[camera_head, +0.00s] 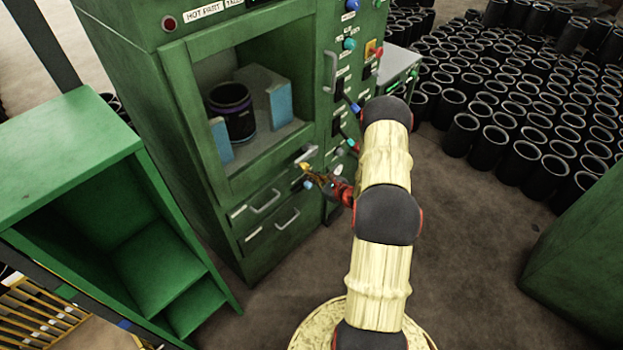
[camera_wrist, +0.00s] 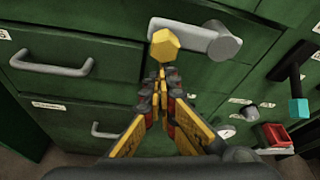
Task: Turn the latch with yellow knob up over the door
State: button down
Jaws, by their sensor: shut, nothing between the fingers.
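The yellow knob (camera_wrist: 165,47) sits at the left end of a grey latch (camera_wrist: 196,38) on the green cabinet front, just above the drawers. The latch lies nearly level in the wrist view, with its round pivot to the right. In the head view the yellow knob (camera_head: 307,185) is small, below the grey latch (camera_head: 306,154). My gripper (camera_wrist: 163,78) is shut and empty, its fingertips just below the knob. Whether they touch it I cannot tell. In the head view my gripper (camera_head: 318,176) is beside the knob, partly hidden by the arm.
Drawers with grey handles (camera_wrist: 52,66) lie left of and below my gripper. A teal-tipped lever (camera_wrist: 298,106) and a red part (camera_wrist: 276,134) stick out at the right. An open compartment holds a black sleeve (camera_head: 232,112). A green shelf unit (camera_head: 60,165) stands left.

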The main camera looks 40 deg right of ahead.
aim_at(307, 167)
jog(key=shift+r, duration=0.15)
jog(key=shift+a+r+m+p, duration=0.1)
jog(key=shift+r+m+p, duration=0.1)
jog(key=shift+m+p, duration=0.1)
jog(key=shift+r, duration=0.1)
notch_tip(307, 167, up, 3)
jog(key=m+y+p, duration=0.2)
jog(key=p, duration=0.1)
jog(key=shift+a+r+m, duration=0.15)
jog(key=shift+m, duration=0.25)
jog(key=shift+r+m+y+p, duration=0.5)
jog(key=shift+r+m+p, duration=0.05)
jog(key=shift+r+m, duration=0.15)
jog(key=d+r+m+t+y+p, duration=0.1)
jog(key=d+r+m+y+p, duration=0.1)
jog(key=d+r+m, duration=0.3)
jog(key=shift+w+d+r+m+y, duration=0.2)
jog(key=shift+r+m+y, duration=0.6)
jog(key=shift+m, duration=0.7)
jog(key=shift+d, duration=0.25)
